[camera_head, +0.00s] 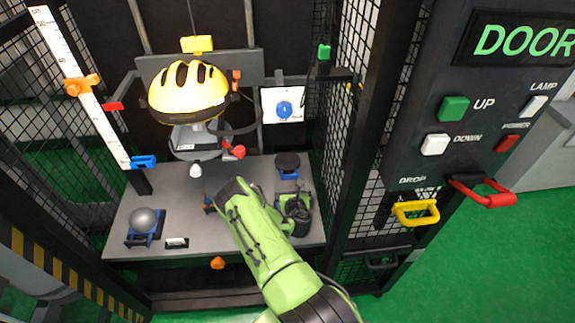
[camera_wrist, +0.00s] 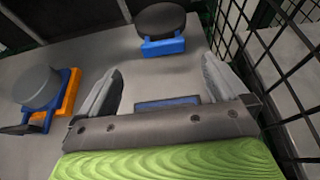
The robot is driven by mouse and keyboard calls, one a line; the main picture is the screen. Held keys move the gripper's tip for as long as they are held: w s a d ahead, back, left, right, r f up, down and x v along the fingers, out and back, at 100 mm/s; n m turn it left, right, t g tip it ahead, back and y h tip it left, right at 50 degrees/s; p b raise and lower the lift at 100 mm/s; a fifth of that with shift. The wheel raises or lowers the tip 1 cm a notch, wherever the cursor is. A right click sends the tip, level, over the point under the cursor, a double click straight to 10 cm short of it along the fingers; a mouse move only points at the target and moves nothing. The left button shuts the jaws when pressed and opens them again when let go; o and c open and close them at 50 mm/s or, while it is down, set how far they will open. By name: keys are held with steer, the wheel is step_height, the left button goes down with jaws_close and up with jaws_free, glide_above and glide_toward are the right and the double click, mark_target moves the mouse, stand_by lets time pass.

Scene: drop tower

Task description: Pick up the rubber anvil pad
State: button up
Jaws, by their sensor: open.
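A black round disc (camera_head: 287,160) sits on a blue holder at the back right of the grey bench. It looks like the rubber anvil pad. In the wrist view the dark disc (camera_wrist: 160,18) lies ahead of the fingertips, apart from them. My gripper (camera_head: 297,204) is over the right side of the bench, in front of the disc. In the wrist view my gripper (camera_wrist: 162,78) has its two fingers apart with nothing held. A blue block (camera_wrist: 168,103) shows low between the fingers, partly hidden by the gripper body.
A grey cylinder (camera_wrist: 38,85) on a blue and orange holder stands left of the fingers. A grey dome (camera_head: 146,219) sits at the bench's left. A yellow helmet (camera_head: 188,90) hangs above the bench. Black mesh (camera_wrist: 285,65) rises close on the right.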

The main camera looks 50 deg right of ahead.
mark_target(290, 177)
steer(key=b+x, duration=0.1)
steer(key=x, duration=0.4)
steer(key=b+x, duration=0.2)
steer(key=x, duration=0.3)
steer(key=shift+s+d+f, duration=0.15)
steer(key=shift+s+f, duration=0.05)
steer(key=shift+f, duration=0.05)
steer(key=shift+w+d, duration=0.2)
steer(key=shift+w, duration=0.1)
steer(key=shift+r, duration=0.1)
steer(key=c, duration=1.2)
